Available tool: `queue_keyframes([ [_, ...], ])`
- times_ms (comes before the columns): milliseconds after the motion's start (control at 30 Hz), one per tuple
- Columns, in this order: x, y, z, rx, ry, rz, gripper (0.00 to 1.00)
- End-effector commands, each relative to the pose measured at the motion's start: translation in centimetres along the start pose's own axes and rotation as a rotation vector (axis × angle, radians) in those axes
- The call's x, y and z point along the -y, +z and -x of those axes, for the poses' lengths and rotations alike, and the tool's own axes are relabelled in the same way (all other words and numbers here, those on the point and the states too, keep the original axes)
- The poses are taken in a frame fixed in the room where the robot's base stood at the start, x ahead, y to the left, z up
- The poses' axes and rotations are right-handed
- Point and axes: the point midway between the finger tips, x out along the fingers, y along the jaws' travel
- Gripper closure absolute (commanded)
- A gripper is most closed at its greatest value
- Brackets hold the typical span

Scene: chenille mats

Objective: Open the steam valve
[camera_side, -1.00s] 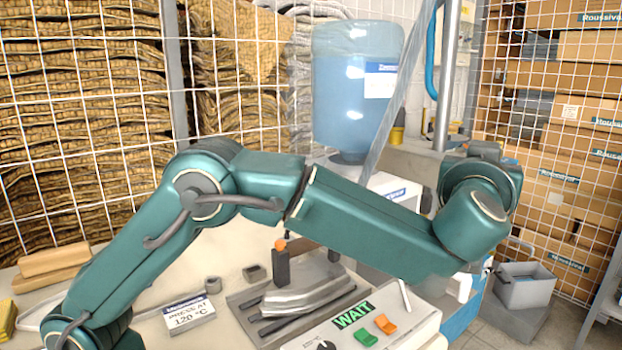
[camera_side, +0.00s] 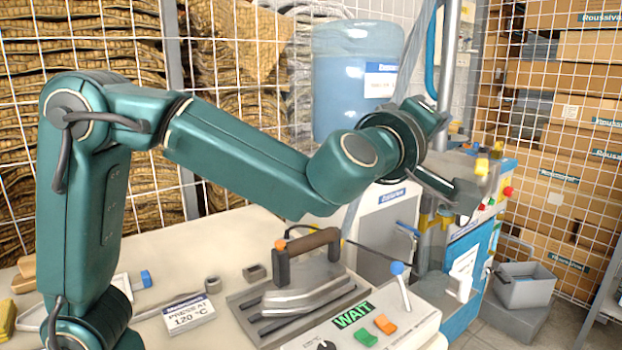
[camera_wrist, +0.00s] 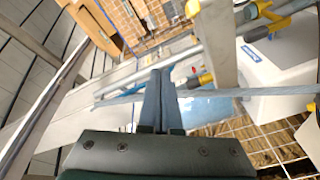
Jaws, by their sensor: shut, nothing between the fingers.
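My gripper (camera_wrist: 160,76) has its two grey fingers together with nothing between them in the wrist view. In the side view my gripper (camera_side: 464,200) is in front of the blue machine on the right, and its fingertips are hard to make out. A yellow-capped fitting (camera_side: 482,162) stands just above and right of it, apparently apart. In the wrist view a yellow fitting (camera_wrist: 206,79) on a pipe shows right of the fingertips. I cannot tell which yellow fitting is the steam valve, or whether a finger touches one.
A blue water bottle (camera_side: 345,85) stands behind my arm. A vertical pipe (camera_side: 447,80) rises near my wrist. A grey bin (camera_side: 524,285) is lower right.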

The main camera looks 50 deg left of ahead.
Motion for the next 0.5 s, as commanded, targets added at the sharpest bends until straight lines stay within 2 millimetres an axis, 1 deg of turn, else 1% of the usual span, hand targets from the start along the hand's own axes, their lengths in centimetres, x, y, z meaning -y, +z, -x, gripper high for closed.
queue_keyframes([
  [33, 0.4, -0.5, 0.6, 0.012, 0.004, 0.082, 1.00],
  [100, 1.0, -0.9, 1.4, 0.032, 0.007, 0.194, 1.00],
  [200, 1.7, -1.2, 2.4, 0.056, 0.005, 0.326, 1.00],
  [433, 3.2, -1.6, 4.1, 0.098, -0.011, 0.549, 1.00],
  [467, 3.7, -1.4, 4.2, 0.100, -0.015, 0.560, 1.00],
  [500, 4.6, -0.8, 4.1, 0.099, -0.019, 0.550, 1.00],
])
